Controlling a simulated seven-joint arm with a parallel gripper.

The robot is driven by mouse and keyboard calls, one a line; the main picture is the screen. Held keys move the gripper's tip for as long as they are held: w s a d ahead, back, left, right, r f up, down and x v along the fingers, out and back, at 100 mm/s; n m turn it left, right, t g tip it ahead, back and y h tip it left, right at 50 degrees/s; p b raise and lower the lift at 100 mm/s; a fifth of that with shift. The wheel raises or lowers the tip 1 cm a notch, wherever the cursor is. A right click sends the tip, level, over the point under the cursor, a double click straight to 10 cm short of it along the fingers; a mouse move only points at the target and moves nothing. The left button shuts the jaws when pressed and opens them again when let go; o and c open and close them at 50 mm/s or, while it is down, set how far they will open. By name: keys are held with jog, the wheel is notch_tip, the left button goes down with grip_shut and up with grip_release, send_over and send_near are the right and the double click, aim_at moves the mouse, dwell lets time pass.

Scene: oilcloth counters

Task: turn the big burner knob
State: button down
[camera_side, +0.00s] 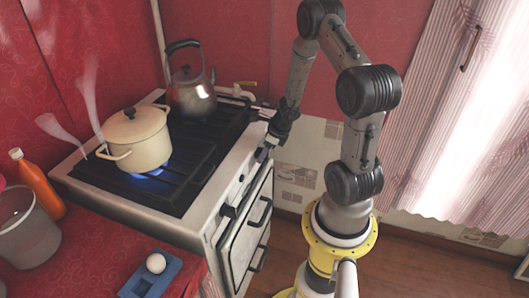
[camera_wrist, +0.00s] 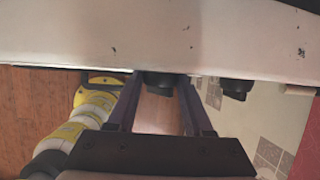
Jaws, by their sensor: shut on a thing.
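The white stove (camera_side: 125,207) has dark knobs along its front panel. My gripper (camera_side: 271,139) is at the far end of that panel in the side view, where the arm covers part of it. In the wrist view my gripper (camera_wrist: 160,82) has one finger on each side of a dark knob (camera_wrist: 163,79) under the stove's edge, and is shut on it. I take this as the big burner knob; its marking is hidden. Another dark knob (camera_wrist: 237,88) is to the right of the fingers. Other knobs (camera_side: 229,211) sit nearer the camera in the side view.
A cream pot (camera_side: 138,142) stands over a blue flame (camera_side: 152,177), with steam about it. A kettle (camera_side: 192,92) stands at the back. The oven door (camera_side: 245,240) with its handles is below the knobs. A blue holder (camera_side: 150,278) with an egg (camera_side: 156,263) lies on the red counter.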

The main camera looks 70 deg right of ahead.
jog(key=shift+w+r+h, duration=0.1)
jog(key=shift+r+h, duration=0.05)
jog(key=shift+h, duration=0.75)
jog(key=c, duration=0.5)
grip_release()
jog(key=shift+o, duration=1)
jog(key=shift+a, duration=0.1)
jog(key=v, duration=1.3)
jog(key=shift+s+r, duration=0.25)
jog(key=shift+s, duration=0.1)
